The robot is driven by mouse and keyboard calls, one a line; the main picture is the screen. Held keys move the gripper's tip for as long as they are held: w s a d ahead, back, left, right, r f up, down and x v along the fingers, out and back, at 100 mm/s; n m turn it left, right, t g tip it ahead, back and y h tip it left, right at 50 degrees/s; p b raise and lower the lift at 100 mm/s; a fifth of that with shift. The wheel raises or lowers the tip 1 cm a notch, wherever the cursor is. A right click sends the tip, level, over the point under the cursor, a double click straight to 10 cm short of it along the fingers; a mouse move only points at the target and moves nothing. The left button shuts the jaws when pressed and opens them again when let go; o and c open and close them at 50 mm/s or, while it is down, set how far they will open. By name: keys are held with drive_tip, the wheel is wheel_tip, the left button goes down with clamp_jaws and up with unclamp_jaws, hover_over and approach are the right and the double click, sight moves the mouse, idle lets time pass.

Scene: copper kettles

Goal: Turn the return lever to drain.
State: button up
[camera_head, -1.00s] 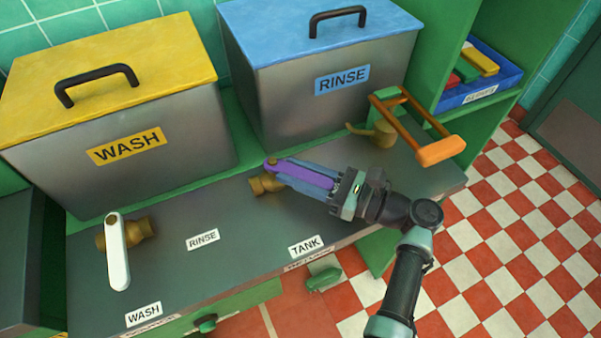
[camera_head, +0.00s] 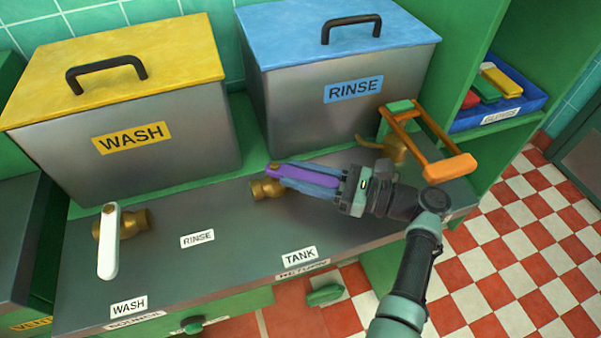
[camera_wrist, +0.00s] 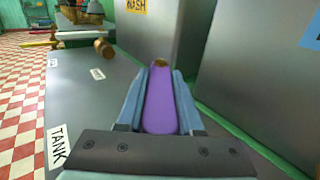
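A purple lever (camera_head: 303,179) sits on a brass valve (camera_head: 266,188) on the grey bench (camera_head: 150,243). It points right, away from the TANK label (camera_head: 299,256) on the bench in front. A partly legible label, apparently RETURN (camera_head: 303,270), is on the bench's front edge below TANK. My gripper (camera_head: 283,178) is shut on the purple lever, one blue finger along each side. In the wrist view the lever (camera_wrist: 160,105) lies between the fingers, with its pivot end beyond them. I see no DRAIN label; my gripper and arm cover part of the bench.
A white lever (camera_head: 108,245) on another brass valve points to the WASH label (camera_head: 129,307). The WASH tank (camera_head: 120,155) and RINSE tank (camera_head: 345,112) stand behind. An orange handle frame (camera_head: 450,166) rises close behind my wrist.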

drive_tip(key=o, duration=0.4)
drive_tip(key=shift+o, duration=0.2)
drive_tip(key=b+v, duration=0.1)
drive_tip(key=v, duration=1.2)
